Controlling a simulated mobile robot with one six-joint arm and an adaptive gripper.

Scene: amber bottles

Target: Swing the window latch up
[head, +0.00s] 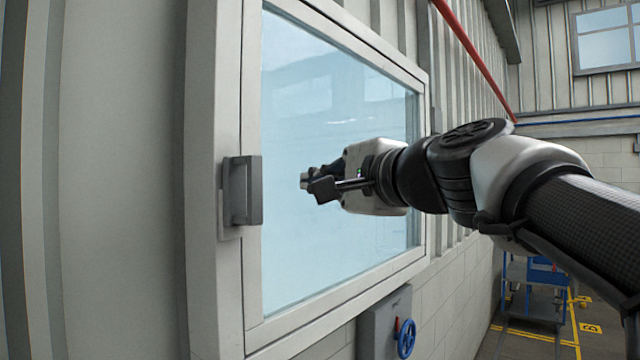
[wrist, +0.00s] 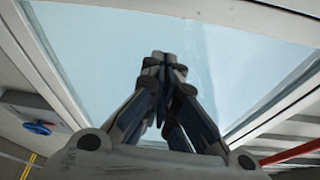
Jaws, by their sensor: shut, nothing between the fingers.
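The window latch (head: 242,190) is a dark grey handle on the left side of the light grey window frame (head: 228,285). Its grip stands upright, parallel to the frame's side. My gripper (head: 305,181) is to the right of the latch, in front of the window pane (head: 300,110), with a clear gap between them. In the wrist view my gripper (wrist: 165,58) has its fingertips together with nothing between them, and the pane (wrist: 95,60) lies behind. The latch does not show in the wrist view.
A grey box with a blue handwheel (head: 405,338) is on the wall below the window. A red pipe (head: 475,55) runs along the upper wall. A blue cart (head: 535,285) stands at the right. The space before the latch is free.

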